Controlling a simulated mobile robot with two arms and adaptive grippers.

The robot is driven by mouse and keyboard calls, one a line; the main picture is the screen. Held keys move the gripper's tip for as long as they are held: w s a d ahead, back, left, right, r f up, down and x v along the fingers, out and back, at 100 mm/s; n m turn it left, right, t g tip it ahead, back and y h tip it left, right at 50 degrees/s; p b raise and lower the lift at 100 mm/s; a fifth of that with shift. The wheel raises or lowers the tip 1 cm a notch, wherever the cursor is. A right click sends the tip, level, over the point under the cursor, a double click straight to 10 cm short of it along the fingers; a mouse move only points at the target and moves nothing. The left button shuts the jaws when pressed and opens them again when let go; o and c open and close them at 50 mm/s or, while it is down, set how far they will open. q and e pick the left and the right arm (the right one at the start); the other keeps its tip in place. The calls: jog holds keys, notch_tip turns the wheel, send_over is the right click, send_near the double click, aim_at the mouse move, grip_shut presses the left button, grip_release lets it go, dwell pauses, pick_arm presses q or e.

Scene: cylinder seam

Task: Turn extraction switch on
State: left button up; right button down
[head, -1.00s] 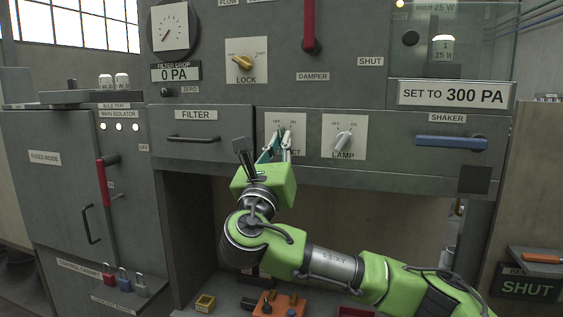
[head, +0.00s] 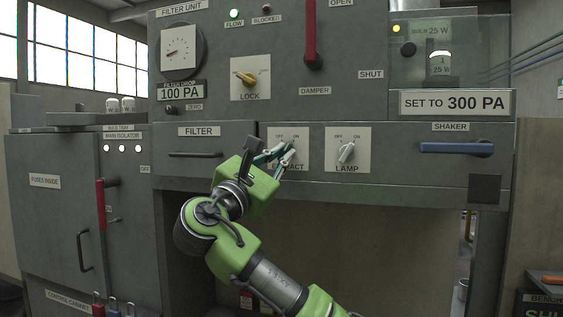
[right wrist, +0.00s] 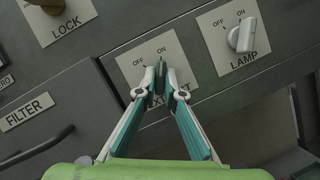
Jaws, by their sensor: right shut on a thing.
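The extraction switch plate (head: 303,162), lettered EXTRACT with OFF and ON marks, is on the grey panel between the FILTER drawer and the LAMP switch. It also shows in the right wrist view (right wrist: 181,56). My right gripper (head: 277,154) is at this plate, its teal fingers shut on the switch knob. In the right wrist view the fingertips (right wrist: 160,73) meet just below the ON mark. They hide most of the knob, so its exact angle is hard to read. The FILTER DROP display (head: 180,92) reads 100 PA, and the FLOW lamp (head: 234,14) glows green. My left gripper is not in view.
The LAMP knob (head: 347,152) is close on the right, and the FILTER drawer handle (head: 195,155) is on the left. The yellow LOCK knob (head: 246,78) and red DAMPER lever (head: 311,35) are above. A blue SHAKER handle (head: 455,148) is farther right.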

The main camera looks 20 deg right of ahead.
dwell(0.5)
jog(key=c, duration=2.1)
grip_release()
jog(key=shift+c, duration=0.2)
jog(key=v, duration=1.2)
jog(key=shift+f, duration=0.1)
